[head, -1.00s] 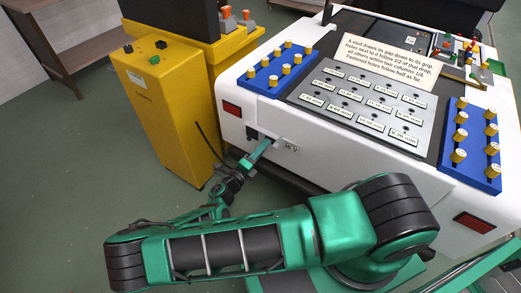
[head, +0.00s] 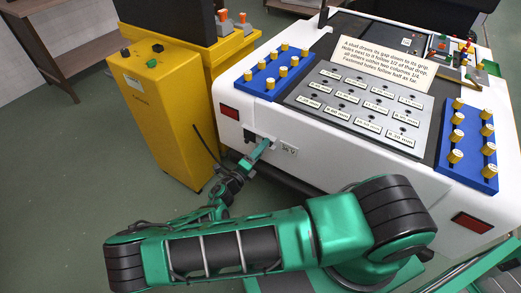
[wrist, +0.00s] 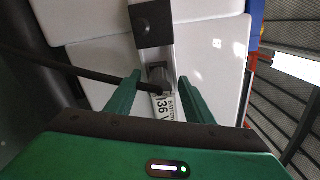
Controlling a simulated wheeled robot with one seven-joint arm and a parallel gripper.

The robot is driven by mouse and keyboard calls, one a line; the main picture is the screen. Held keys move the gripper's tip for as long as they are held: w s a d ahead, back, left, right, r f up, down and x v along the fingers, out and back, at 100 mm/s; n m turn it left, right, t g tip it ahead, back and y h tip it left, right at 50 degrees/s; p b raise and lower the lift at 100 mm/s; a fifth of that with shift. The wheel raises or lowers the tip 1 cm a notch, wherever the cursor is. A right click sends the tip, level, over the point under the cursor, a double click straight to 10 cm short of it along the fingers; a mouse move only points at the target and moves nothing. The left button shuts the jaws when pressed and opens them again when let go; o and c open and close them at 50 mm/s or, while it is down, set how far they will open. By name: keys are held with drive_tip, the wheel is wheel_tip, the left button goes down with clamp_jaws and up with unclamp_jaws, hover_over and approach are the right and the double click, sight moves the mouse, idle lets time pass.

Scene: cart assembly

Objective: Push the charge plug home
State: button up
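The charge plug (wrist: 157,76) is a small grey piece with a black cable running in from the left. It sits between my gripper's two green fingers in the wrist view, just above a "36 V" battery label. My gripper (wrist: 159,80) is open, with a gap on each side of the plug. A black square part (wrist: 152,24) lies beyond it on the white panel. In the head view my gripper (head: 265,146) is at the white cart's front face, beside the "36 V" label (head: 288,149). How deep the plug sits cannot be told.
The yellow charger cabinet (head: 155,110) stands left of the cart, with a black cable near my wrist. The white cart (head: 360,165) carries a grey plate of labelled holes (head: 355,106) and blue racks of yellow-topped studs (head: 275,72). Open floor lies at the left.

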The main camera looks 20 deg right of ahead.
drive_tip(key=v, duration=1)
drive_tip(key=shift+s+a, duration=0.15)
drive_tip(key=shift+a, duration=0.2)
drive_tip(key=shift+d, duration=0.1)
